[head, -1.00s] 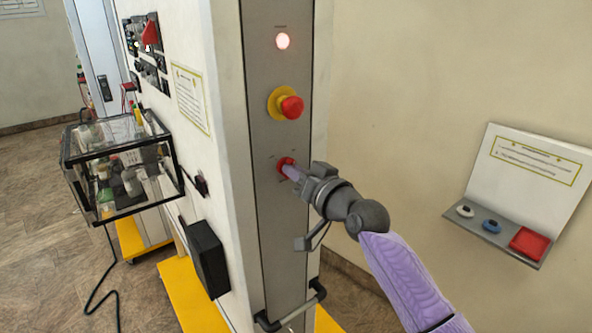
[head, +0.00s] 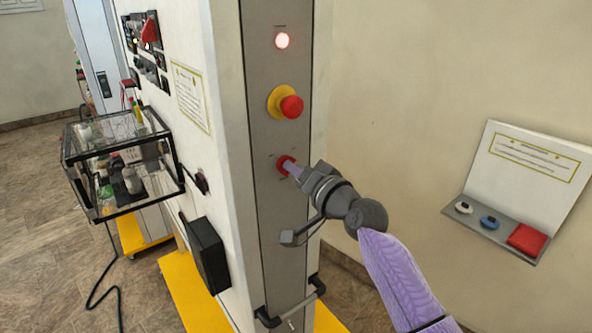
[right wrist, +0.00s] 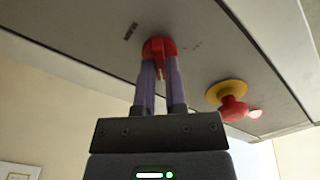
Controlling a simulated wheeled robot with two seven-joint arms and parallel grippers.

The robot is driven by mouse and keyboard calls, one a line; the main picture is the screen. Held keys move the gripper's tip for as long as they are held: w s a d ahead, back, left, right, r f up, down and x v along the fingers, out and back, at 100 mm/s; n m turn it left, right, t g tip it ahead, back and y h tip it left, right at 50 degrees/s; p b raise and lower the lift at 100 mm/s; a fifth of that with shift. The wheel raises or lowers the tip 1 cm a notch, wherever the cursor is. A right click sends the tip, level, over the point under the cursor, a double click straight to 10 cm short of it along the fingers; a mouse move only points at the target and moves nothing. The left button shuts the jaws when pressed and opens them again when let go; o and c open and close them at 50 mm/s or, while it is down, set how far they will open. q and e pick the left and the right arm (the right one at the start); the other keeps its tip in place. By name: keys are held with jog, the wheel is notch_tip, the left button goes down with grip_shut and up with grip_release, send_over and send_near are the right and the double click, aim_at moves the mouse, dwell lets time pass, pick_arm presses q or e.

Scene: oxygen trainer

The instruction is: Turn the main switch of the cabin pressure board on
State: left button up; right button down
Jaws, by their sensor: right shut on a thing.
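The main switch (head: 284,165) is a red rotary knob on the grey panel (head: 277,220) of the cabin pressure board, below the emergency stop. My right gripper (head: 290,169) is shut on this knob, with its purple fingers reaching the panel from the right. In the right wrist view the red switch (right wrist: 159,50) sits between the two finger tips (right wrist: 160,65), and its red handle ridge points down between them. My left gripper is not in view.
A red mushroom button on a yellow collar (head: 286,103) stands out above the switch; it also shows in the right wrist view (right wrist: 233,106). A shelf (head: 500,232) with small items is on the right wall.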

jog(key=c, duration=0.7)
grip_release()
jog(key=v, duration=1)
